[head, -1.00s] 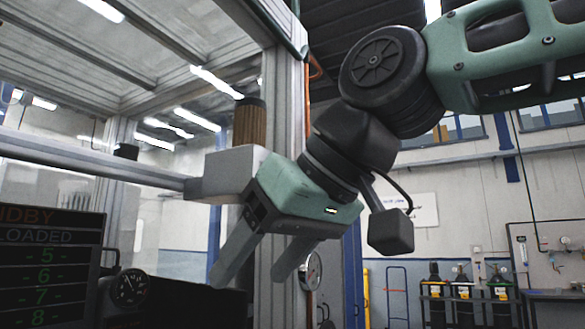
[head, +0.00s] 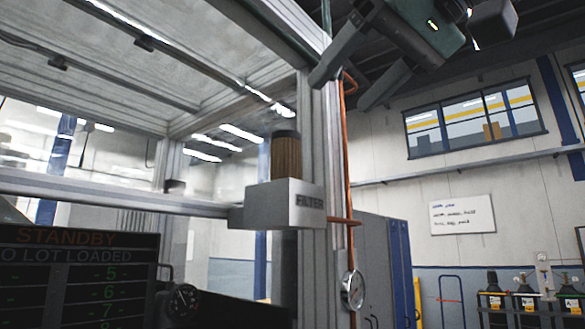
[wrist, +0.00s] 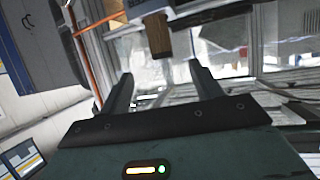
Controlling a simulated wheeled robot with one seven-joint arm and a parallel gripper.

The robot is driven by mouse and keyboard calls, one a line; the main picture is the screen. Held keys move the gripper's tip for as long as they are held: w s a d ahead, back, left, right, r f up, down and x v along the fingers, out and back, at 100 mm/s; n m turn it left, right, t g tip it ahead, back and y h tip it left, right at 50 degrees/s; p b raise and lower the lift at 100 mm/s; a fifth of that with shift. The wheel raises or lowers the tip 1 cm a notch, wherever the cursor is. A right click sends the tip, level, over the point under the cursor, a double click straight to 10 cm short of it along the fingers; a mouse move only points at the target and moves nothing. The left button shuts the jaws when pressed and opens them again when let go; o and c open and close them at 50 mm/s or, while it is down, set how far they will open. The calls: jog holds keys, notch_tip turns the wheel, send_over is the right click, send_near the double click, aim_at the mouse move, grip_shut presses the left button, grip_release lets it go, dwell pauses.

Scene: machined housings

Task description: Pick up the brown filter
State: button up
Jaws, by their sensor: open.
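The brown filter (head: 287,158) is a ribbed cylinder with a dark cap. It stands upright on a grey block marked FILTER (head: 290,203), fixed at the frame post. My gripper (head: 339,95) is in the upper middle of the head view, up and right of the filter, with its two fingers apart and nothing between them. In the wrist view, the filter (wrist: 155,36) shows beyond the open fingers of my gripper (wrist: 161,72), near the top edge, apart from them.
A metal frame post (head: 316,150) and an orange pipe (head: 347,180) stand just right of the filter. A horizontal rail (head: 110,196) runs left from the block.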

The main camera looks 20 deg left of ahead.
aim_at(296, 143)
jog(key=p+x, duration=0.2)
jog(key=x, duration=0.6)
jog(key=shift+w+a+f+p, duration=0.1)
jog(key=shift+w+a+p, duration=0.15)
jog(key=shift+p, duration=0.15)
jog(key=p+x, duration=0.3)
jog(key=x, duration=0.2)
jog(key=shift+a+f+p, duration=0.1)
jog(key=shift+a+p, duration=0.05)
jog(key=shift+p, duration=0.15)
jog(key=c, duration=1.1)
